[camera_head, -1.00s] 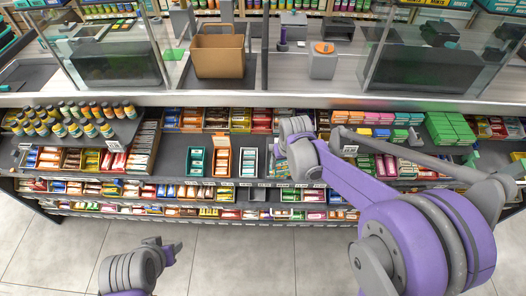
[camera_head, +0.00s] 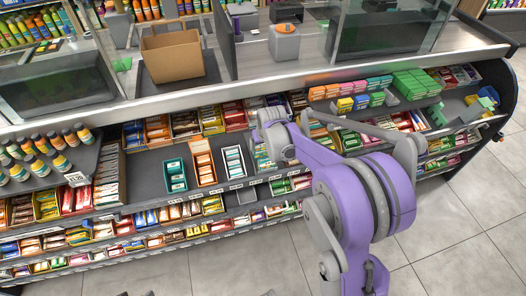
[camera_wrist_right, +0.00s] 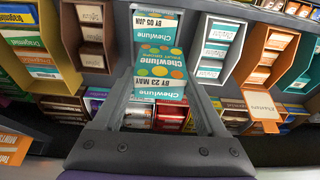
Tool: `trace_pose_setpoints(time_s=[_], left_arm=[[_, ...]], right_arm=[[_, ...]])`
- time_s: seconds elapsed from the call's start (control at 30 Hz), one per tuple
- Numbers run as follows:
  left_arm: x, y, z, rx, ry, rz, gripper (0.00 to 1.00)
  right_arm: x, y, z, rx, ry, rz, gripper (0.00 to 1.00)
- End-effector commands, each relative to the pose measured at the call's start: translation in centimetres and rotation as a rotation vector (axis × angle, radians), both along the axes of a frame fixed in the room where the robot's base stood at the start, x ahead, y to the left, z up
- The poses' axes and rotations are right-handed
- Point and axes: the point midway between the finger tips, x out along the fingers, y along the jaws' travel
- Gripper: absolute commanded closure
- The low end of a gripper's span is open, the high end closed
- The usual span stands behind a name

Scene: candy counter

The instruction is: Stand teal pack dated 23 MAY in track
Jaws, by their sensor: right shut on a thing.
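The teal Chewlune pack dated 23 MAY (camera_wrist_right: 160,86) is in the middle of the right wrist view, with coloured dots on its broad face. My right gripper (camera_wrist_right: 158,98) is shut on it, one finger at each side. The held pack is in line with this track; I cannot tell whether the two packs touch. In the head view my right gripper is over the shelf, its fingertips hidden by my wrist.
A white track (camera_wrist_right: 216,48) and an orange track (camera_wrist_right: 272,58) stand to the right in the wrist view; a brown-orange track (camera_wrist_right: 90,28) stands to the left. Boxes of bars fill the lower shelves.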

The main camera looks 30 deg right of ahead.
Motion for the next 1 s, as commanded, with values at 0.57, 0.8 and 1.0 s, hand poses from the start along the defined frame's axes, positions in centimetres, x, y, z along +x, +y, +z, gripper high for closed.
trace_pose_setpoints(time_s=[0.57,0.8,1.0], left_arm=[[0.0,0.0,-0.7,0.0,0.002,0.0,0.5],[0.0,0.0,-1.6,0.0,0.005,0.0,0.5],[-0.1,0.0,-2.7,0.0,0.009,0.0,0.5]], right_arm=[[0.3,-1.3,-0.5,-0.005,-0.016,-0.018,0.61],[0.5,-1.3,-1.7,-0.004,-0.015,-0.018,0.61],[0.7,-1.4,-3.3,-0.004,-0.015,-0.018,0.61]])
